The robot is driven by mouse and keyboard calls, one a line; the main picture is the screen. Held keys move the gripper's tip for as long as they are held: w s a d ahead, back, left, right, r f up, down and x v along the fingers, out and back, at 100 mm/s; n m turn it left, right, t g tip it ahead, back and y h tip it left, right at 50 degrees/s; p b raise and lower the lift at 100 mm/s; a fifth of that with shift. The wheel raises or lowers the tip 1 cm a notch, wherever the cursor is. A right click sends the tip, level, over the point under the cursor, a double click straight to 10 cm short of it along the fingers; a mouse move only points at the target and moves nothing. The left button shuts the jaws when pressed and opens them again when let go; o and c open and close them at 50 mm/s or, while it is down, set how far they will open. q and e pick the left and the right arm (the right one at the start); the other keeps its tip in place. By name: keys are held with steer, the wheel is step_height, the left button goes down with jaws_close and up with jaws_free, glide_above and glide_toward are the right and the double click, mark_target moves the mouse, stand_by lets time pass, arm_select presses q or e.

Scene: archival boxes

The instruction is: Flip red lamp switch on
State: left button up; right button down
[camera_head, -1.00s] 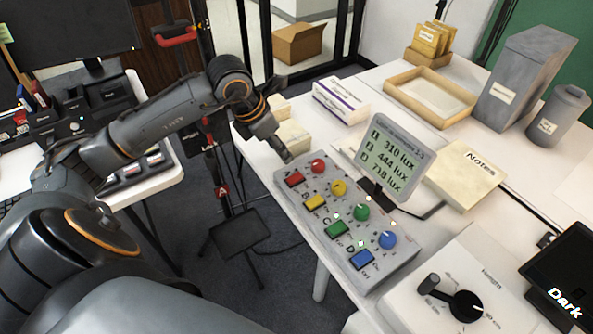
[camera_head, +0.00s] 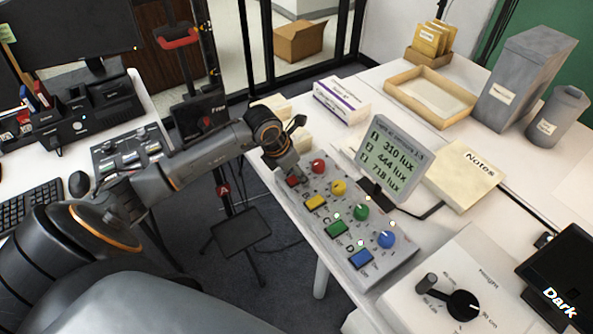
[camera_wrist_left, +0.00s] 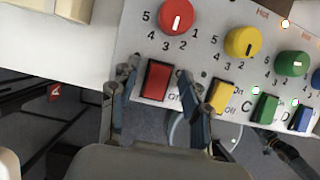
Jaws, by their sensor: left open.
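My left gripper (camera_wrist_left: 158,86) is open and empty, with one finger on each side of the red switch in the wrist view. I cannot tell whether the fingers touch the panel. The red dial (camera_head: 318,166) sits beside the switch. "Off" is partly readable next to the red switch.
Yellow (camera_head: 316,202), green (camera_head: 337,229) and blue (camera_head: 361,259) switches follow along the panel, with matching dials beside them. A lux display (camera_head: 392,160) stands behind the dials. A box with a black crank (camera_head: 450,298) is at the front right.

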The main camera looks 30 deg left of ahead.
arm_select(q)
jaws_close()
steer(key=shift+w+g+y, duration=0.25)
steer(key=shift+g+y, duration=0.05)
steer(key=shift+g, duration=0.3)
steer(key=shift+w+d+f+g+y, duration=0.15)
steer(key=shift+g+y, duration=0.25)
steer(key=shift+g, duration=0.6)
jaws_free()
